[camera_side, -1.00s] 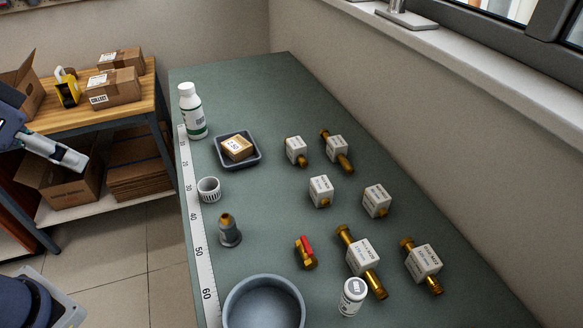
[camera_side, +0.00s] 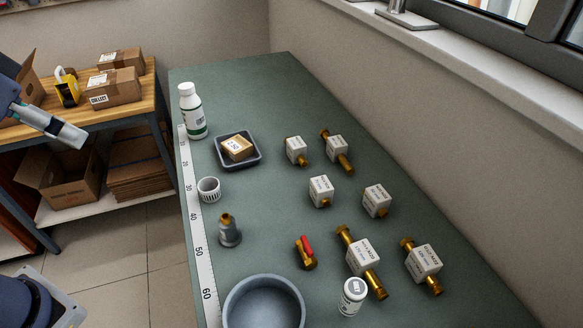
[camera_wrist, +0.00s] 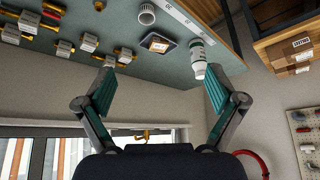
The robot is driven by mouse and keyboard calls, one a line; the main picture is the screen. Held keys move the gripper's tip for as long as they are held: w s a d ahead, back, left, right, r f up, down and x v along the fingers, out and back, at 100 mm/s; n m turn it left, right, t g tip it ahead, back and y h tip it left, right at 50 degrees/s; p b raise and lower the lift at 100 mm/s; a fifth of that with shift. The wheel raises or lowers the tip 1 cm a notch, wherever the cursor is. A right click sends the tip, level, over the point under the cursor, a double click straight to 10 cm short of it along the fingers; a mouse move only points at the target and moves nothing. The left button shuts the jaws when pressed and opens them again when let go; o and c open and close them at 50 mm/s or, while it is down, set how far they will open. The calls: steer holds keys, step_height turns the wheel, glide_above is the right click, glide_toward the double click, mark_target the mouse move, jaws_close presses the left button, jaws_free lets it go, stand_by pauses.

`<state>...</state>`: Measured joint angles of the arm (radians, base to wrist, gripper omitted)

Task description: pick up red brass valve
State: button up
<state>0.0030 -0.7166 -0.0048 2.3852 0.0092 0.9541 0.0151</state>
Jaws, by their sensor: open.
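The red brass valve (camera_side: 306,252) lies on the green workbench (camera_side: 275,225), a brass body with a red handle, in the lower middle of the side view. It stands apart from its neighbours and nothing covers it. My gripper (camera_wrist: 160,92) is open and empty in the wrist view, its two fingers spread wide with the bench seen beyond them. In the side view only part of my arm shows at the left edge, well away from the valve. A small reddish part at the top left of the wrist view may be the valve, but it is too small to be sure.
A round grey bowl (camera_side: 264,304) stands nearest the valve at the front. A white jar (camera_side: 352,297), a labelled brass fitting (camera_side: 362,258) and a grey-brass fitting (camera_side: 229,232) are around it. A white bottle (camera_side: 192,112) and a tray (camera_side: 256,161) stand farther back.

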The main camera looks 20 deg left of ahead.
steer(key=w+d+r+m, duration=0.2)
steer(key=w+d+r, duration=0.15)
steer(key=w, duration=0.25)
steer(key=w+d+f+m+g+h, duration=0.1)
steer(key=w+d+f+m+g, duration=0.15)
steer(key=w+d, duration=0.8)
steer(key=m+g, duration=0.4)
glide_above(307, 244)
steer(key=a, duration=0.1)
step_height(307, 244, down, 15)
steer(key=shift+t+y, duration=0.25)
steer(key=shift+y, duration=0.15)
step_height(307, 244, down, 11)
steer(key=shift+d+r, duration=0.1)
steer(key=f, duration=0.5)
steer(key=shift+d+f, duration=0.35)
steer(key=shift+d, duration=0.05)
